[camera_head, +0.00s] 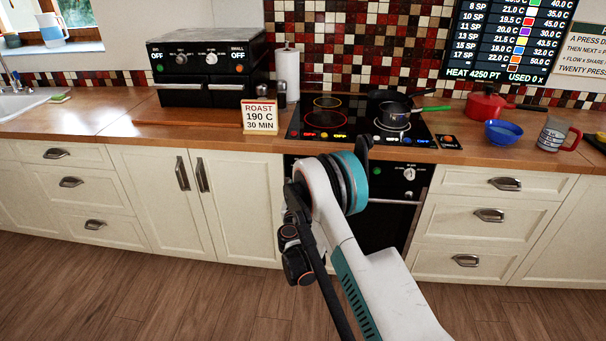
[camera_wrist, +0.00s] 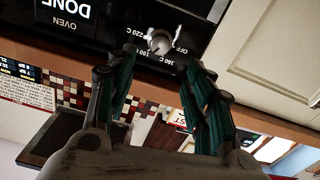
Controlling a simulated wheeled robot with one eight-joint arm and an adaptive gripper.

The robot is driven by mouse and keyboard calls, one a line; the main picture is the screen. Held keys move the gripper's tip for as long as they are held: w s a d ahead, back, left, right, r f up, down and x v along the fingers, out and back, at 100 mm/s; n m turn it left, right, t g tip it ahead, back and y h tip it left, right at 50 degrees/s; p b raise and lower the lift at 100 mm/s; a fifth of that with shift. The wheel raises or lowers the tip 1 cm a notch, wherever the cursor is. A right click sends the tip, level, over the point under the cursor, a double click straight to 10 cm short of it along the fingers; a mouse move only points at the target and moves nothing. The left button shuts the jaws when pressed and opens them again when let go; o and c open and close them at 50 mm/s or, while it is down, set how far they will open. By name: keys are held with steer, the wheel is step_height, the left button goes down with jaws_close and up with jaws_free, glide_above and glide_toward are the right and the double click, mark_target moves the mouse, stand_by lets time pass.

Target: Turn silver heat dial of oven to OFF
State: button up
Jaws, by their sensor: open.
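The silver heat dial (camera_wrist: 160,41) is on the black oven panel, top middle of the upside-down wrist view. Printed temperatures ring it, and OFF stands to its right in that picture. I cannot tell surely which mark it points at. My gripper (camera_wrist: 161,60) is open, with its two green-padded fingers on either side of the dial's line and nothing between them. Whether the fingertips touch the dial is unclear. The oven (camera_head: 392,228) is under the cooktop in the head view, where my arm hides the gripper and this dial.
An oven display (camera_wrist: 66,20) reads OVEN DONE beside the dial. A second dial (camera_head: 409,174) shows on the oven's right side. The counter edge (camera_wrist: 270,122) runs close to the fingers. A ROAST 190 C card (camera_head: 259,117) stands above. Cream cabinets (camera_head: 158,200) flank the oven.

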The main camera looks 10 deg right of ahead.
steer(key=b+x, duration=0.2)
steer(key=x, duration=0.7)
steer(key=shift+w+d+f+b, duration=0.1)
steer(key=shift+w+f+b, duration=0.1)
steer(key=shift+b, duration=0.15)
steer(key=shift+x, duration=0.8)
steer(key=shift+r, duration=0.2)
steer(key=c, duration=1.1)
